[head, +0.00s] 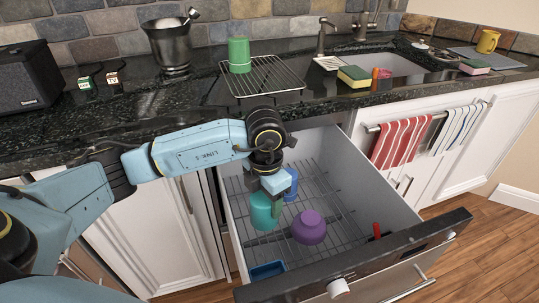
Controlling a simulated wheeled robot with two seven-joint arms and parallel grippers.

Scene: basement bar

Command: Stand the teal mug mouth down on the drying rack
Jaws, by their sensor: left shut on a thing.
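The teal mug (262,213) is inside the open drawer at the middle of the head view. My left gripper (275,203) reaches down into the drawer and is shut on the mug at its right side. The fingers hide part of the mug, and I cannot tell whether it touches the drawer's wire floor. The wire drying rack (282,75) stands on the dark counter behind the drawer. A green mug (239,56) stands mouth down on its left part. My right gripper is out of view.
The rack's right part is clear.

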